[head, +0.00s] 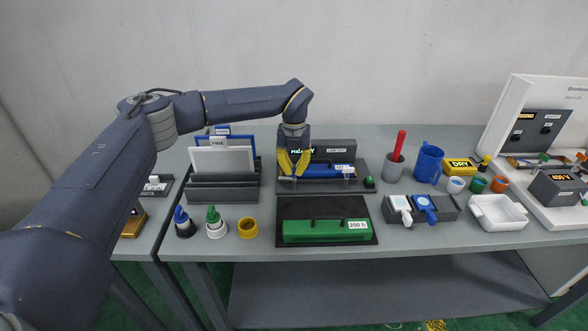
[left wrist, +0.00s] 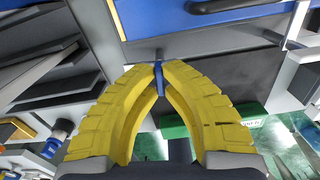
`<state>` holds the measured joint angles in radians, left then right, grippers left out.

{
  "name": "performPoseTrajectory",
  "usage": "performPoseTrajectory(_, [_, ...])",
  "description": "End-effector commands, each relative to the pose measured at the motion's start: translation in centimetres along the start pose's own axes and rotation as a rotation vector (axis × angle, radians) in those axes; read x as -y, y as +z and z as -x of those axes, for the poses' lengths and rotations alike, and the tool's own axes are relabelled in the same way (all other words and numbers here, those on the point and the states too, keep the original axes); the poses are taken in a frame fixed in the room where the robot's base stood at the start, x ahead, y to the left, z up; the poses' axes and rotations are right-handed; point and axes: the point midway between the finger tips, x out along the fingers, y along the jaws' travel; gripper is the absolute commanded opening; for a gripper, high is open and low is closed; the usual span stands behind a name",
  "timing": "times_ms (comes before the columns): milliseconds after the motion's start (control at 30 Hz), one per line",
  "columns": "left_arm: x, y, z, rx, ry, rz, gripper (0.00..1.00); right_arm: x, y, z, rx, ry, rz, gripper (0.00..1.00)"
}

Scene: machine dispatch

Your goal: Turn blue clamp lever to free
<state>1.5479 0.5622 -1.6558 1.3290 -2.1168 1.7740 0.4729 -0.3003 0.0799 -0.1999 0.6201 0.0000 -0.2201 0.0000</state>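The blue clamp lever (left wrist: 161,88) shows in the left wrist view as a small blue bar with a grey pin beyond it. My left gripper (head: 292,174) has yellow fingers and points down at the left end of the clamp station (head: 362,162) at the back of the table. In the left wrist view my left gripper (left wrist: 160,68) has its fingertips closed in on both sides of the lever. In the head view the lever is hidden or too small to tell. A blue case (head: 325,172) lies in the station. My right gripper is not in view.
A green case (head: 325,231) lies on a black mat in front. A grey rack (head: 222,188) stands to the left, with small bottles (head: 215,225) before it. A grey cup with a red handle (head: 396,167), blue mug (head: 428,163) and white tray (head: 498,213) stand to the right.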

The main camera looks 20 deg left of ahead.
Motion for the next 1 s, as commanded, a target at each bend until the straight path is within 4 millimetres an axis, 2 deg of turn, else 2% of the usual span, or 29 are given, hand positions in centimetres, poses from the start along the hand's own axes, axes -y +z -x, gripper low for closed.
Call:
performPoseTrajectory(333, [-0.01,-0.03,-0.07,-0.001,0.001,0.103,0.0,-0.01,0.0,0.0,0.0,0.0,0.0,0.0])
performPoseTrajectory(833, [-0.02,-0.03,-0.07,-0.001,0.001,0.115,0.0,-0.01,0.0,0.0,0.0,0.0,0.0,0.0])
performPoseTrajectory(867, [-0.02,-0.03,-0.07,-0.001,0.001,0.115,0.1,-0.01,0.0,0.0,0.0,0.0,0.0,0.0])
performPoseTrajectory(1000, [-0.02,-0.02,-0.05,-0.001,0.0,0.114,0.27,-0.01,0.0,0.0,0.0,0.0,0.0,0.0])
